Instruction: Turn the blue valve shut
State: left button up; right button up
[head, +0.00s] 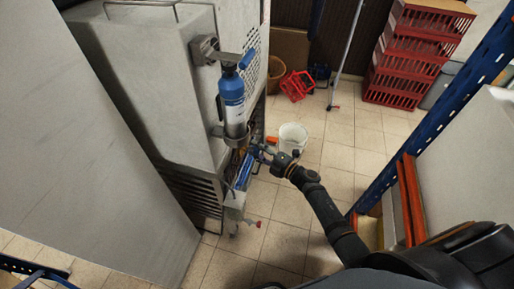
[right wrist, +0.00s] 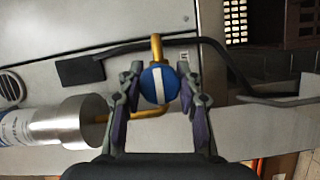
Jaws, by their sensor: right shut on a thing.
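The blue valve (right wrist: 158,85) is a round blue knob with a white stripe across its face, on a brass pipe (right wrist: 156,46). In the right wrist view the stripe runs nearly up and down, leaning slightly. My right gripper (right wrist: 158,88) has a finger on each side of the knob and is shut on it. In the head view my right gripper (head: 260,152) is beside the machine, low by its right edge; I cannot make out the knob there. My left gripper is not in view.
A blue-and-silver cylinder (head: 232,100) is clamped to the grey machine (head: 150,75). A white bucket (head: 293,137), red crates (head: 412,55) and a small red basket (head: 297,86) stand on the tiled floor. A blue rack post (head: 440,110) rises on the right.

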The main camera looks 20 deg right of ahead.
jog(key=o, duration=1.2)
jog(key=shift+s+d, duration=0.15)
jog(key=v, duration=0.7)
